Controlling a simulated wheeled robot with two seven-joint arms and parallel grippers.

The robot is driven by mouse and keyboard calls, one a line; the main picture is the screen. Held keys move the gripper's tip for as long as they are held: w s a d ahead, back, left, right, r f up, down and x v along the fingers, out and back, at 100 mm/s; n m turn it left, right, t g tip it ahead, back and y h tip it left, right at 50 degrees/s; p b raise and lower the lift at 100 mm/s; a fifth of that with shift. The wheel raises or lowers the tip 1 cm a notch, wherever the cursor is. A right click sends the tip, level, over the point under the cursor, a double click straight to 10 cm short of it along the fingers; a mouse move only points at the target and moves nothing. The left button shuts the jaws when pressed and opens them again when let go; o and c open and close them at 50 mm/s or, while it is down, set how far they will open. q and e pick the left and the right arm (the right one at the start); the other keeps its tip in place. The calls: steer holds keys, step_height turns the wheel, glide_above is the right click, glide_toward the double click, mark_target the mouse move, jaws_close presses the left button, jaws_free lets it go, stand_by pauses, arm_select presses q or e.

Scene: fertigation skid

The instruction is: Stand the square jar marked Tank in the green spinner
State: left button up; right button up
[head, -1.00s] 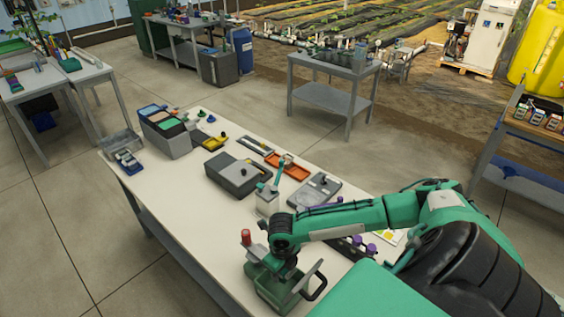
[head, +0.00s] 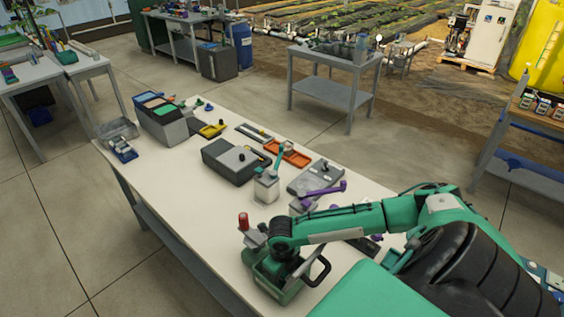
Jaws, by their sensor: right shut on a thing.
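The green spinner (head: 278,292), a green housing with a black looped handle, stands at the table's near edge. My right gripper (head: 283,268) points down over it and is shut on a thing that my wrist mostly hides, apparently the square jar. I cannot read a Tank label or tell whether the jar touches the spinner. A red-topped part (head: 243,221) on a grey block stands just left of my wrist. My left gripper is not in view.
A white square container (head: 266,189) with a teal stick stands behind my forearm, near a purple piece (head: 325,192). A dark grey case (head: 235,163), an orange tray (head: 288,153) and a grey bin (head: 165,127) lie farther back. The table's front left is clear.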

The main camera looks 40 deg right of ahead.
steer(key=shift+f, duration=0.15)
steer(key=o, duration=1.1)
step_height(320, 180, up, 9)
steer(key=p, duration=0.8)
